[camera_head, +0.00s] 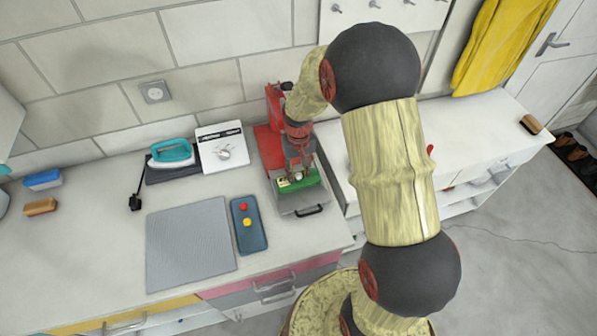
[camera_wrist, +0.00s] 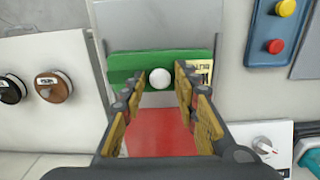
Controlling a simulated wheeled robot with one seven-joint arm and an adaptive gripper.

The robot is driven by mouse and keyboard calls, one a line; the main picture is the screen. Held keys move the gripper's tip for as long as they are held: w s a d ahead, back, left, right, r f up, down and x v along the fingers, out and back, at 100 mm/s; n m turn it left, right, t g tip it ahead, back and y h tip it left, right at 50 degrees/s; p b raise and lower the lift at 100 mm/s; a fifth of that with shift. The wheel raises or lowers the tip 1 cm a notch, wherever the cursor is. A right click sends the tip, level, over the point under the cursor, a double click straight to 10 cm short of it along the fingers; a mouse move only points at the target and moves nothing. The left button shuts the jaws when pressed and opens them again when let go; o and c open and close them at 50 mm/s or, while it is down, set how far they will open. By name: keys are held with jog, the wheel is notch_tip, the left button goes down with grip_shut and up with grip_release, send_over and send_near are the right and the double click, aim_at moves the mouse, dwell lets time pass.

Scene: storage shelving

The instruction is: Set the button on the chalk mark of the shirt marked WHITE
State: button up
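A green block or card (camera_head: 298,181) lies across the pale tray at the front of the red machine. In the wrist view the green piece (camera_wrist: 128,66) carries a round white disc (camera_wrist: 160,78), which may be the button, and a pale printed label (camera_wrist: 203,70) at its right end, too small to read surely. My gripper (camera_head: 298,174) is over it, pointing down. In the wrist view my gripper (camera_wrist: 158,84) has its fingers apart, with the disc showing between their tips. I cannot tell whether they touch it. I cannot make out a shirt marked WHITE or a chalk mark.
The red machine (camera_head: 269,143) stands close beside my gripper. Left are a white box with a dial (camera_head: 222,150), a teal iron (camera_head: 172,152), a grey mat (camera_head: 188,246) and a blue panel (camera_head: 249,232) with red and yellow buttons. Labelled spools (camera_wrist: 54,87) show in the wrist view.

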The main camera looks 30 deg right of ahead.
jog(key=shift+o, duration=0.5)
notch_tip(320, 180, up, 12)
jog(key=p, duration=0.2)
notch_tip(320, 180, up, 9)
jog(key=t, duration=0.2)
send_over(298, 175)
jog(key=s+a, duration=0.3)
jog(key=s, duration=0.1)
jog(key=s+a+r+n+t, duration=0.1)
jog(key=s+a+r, duration=0.2)
jog(key=s+r, duration=0.2)
jog(key=s+a+r+n+t, duration=0.1)
jog(key=s+a+r, duration=0.3)
jog(key=s, duration=0.8)
jog(key=shift+s+r+t, duration=0.25)
jog(key=shift+r+t, duration=0.3)
jog(key=shift+t, duration=0.25)
